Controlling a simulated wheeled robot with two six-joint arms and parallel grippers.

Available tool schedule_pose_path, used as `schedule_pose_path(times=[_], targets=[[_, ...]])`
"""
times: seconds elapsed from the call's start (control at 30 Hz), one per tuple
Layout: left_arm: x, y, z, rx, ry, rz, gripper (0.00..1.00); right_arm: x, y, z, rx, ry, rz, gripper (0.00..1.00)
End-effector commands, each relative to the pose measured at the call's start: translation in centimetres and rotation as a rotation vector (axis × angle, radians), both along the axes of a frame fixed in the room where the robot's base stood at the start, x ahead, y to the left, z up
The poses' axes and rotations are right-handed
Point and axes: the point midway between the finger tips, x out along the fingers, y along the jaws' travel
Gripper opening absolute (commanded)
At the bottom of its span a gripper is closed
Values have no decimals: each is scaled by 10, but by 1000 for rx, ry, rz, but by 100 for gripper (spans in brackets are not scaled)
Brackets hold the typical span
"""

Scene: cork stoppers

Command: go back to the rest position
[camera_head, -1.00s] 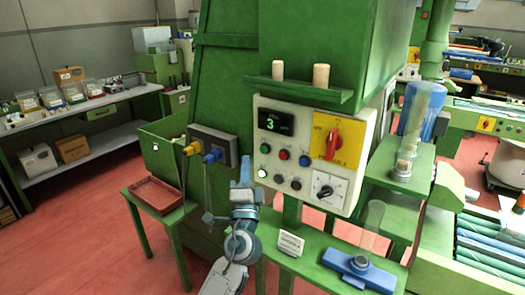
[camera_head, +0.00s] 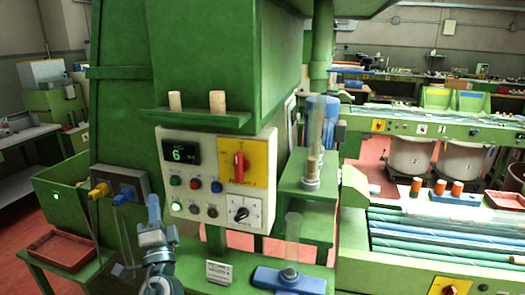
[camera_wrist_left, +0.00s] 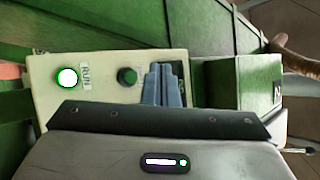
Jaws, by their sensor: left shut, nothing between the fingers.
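In the left wrist view the shut fingers (camera_wrist_left: 163,84) show in front of the cream panel, which has a lit button (camera_wrist_left: 67,78) beside a "RUN" label. In the head view the panel has a display (camera_head: 181,152) reading 6, a red knob (camera_head: 239,167) on a yellow plate and a black knob (camera_head: 240,214). My right gripper is not in view.
Two corks (camera_head: 217,101) stand on a green shelf above the panel. A blue-based clear tube (camera_head: 292,240) stands right of the arm. A red tray (camera_head: 64,250) is at left. A yellow plug and a blue plug (camera_head: 122,195) with hanging cables are close left of the gripper.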

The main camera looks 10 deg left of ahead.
Motion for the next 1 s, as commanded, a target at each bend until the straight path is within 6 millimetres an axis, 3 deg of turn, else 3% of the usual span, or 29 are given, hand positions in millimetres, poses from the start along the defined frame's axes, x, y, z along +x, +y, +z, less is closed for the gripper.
schedule_pose_path(times=[0.07, 0.17, 0.33, 0.5, 0.6, 0.8, 1.0], targets=[[-5, 4, -11, -53, 13, -3, 0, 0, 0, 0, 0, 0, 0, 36], [-21, 15, -43, -217, 54, -9, 0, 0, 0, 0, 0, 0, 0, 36], [-71, 28, -141, -674, 218, 9, 0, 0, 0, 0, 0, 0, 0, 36], [-140, 8, -237, -1106, 461, 70, 0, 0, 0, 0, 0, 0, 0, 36], [-176, -11, -271, -1279, 586, 106, 0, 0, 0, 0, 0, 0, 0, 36], [-236, -46, -310, -1505, 795, 171, 0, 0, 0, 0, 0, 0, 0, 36], [-289, -79, -327, -1662, 980, 226, 0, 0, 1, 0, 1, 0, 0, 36]])
